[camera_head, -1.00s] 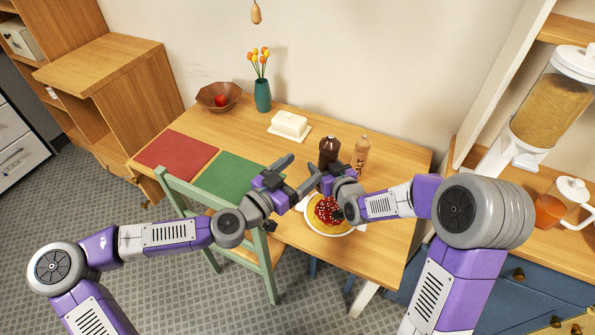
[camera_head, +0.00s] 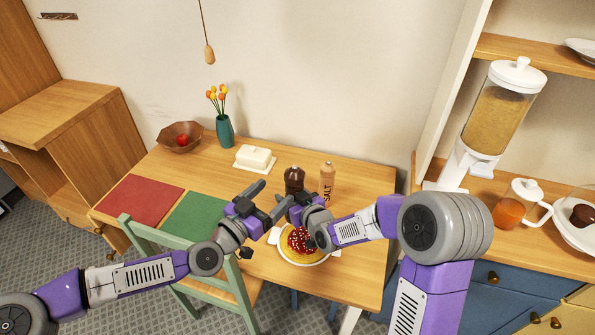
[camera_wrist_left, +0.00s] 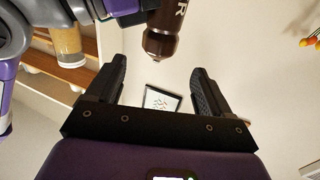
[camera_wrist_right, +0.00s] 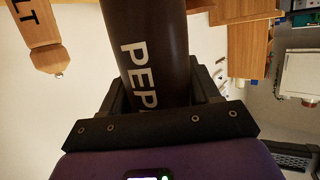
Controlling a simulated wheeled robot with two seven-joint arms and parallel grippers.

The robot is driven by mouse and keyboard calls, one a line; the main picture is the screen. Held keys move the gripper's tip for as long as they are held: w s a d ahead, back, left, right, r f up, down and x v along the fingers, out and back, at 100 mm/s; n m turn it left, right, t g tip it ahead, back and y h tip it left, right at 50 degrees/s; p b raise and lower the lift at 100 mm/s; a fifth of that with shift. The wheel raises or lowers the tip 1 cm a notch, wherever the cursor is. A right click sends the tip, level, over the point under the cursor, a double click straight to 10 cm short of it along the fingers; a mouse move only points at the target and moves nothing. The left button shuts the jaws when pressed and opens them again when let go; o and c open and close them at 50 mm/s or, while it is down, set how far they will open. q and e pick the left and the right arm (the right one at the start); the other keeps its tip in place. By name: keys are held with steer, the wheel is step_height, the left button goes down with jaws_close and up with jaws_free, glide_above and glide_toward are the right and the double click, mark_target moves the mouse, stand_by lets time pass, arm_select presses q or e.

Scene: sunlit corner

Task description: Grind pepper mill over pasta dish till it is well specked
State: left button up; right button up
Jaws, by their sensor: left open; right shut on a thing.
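The dark brown pepper mill (camera_head: 293,180) is held over the table, behind the pasta dish (camera_head: 301,252) in the head view. My right gripper (camera_head: 290,203) is shut on it; in the right wrist view the mill (camera_wrist_right: 150,50), lettered "PEP", fills the space between the fingers. My left gripper (camera_head: 266,200) is open and empty beside the mill. In the left wrist view the mill's tapered end (camera_wrist_left: 163,38) is beyond its open fingers. The pasta dish is a pale plate with yellow pasta and red topping with light dots, partly covered by my right gripper. Pepper specks cannot be told.
A wooden salt mill (camera_head: 327,182) stands close to the pepper mill. A white butter dish (camera_head: 254,158), a teal vase of flowers (camera_head: 224,130) and a bowl (camera_head: 180,138) with a red fruit are farther back. Red (camera_head: 140,200) and green (camera_head: 198,217) mats lie left; a green chair (camera_head: 190,270) stands in front.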

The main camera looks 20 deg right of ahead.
mark_target(302, 174)
arm_select(q)
steer(key=x, duration=1.1)
steer(key=c, duration=1)
steer(key=shift+d, duration=0.1)
steer(key=m+g+h, duration=0.1)
steer(key=m+g, duration=0.1)
steer(key=g, duration=0.1)
steer(key=m+g+h, duration=0.1)
steer(key=m+g, duration=0.1)
steer(key=m+g+h, duration=0.1)
steer(key=g, duration=0.2)
steer(key=shift+s+d+m+g, duration=0.15)
steer(key=shift+s+m+g, duration=0.15)
steer(key=shift+m, duration=0.1)
steer(key=m+g, duration=0.3)
steer(key=g, duration=0.2)
steer(key=shift+s+m+g, duration=0.2)
steer(key=shift+m+g, duration=0.1)
steer(key=shift+m, duration=0.1)
steer(key=shift+f+m+g, duration=0.15)
steer(key=shift+m+g, duration=0.55)
steer(key=shift+g, duration=0.5)
steer(key=shift+s+m+g+y, duration=0.1)
steer(key=shift+m+g+y, duration=0.25)
steer(key=shift+g, duration=0.25)
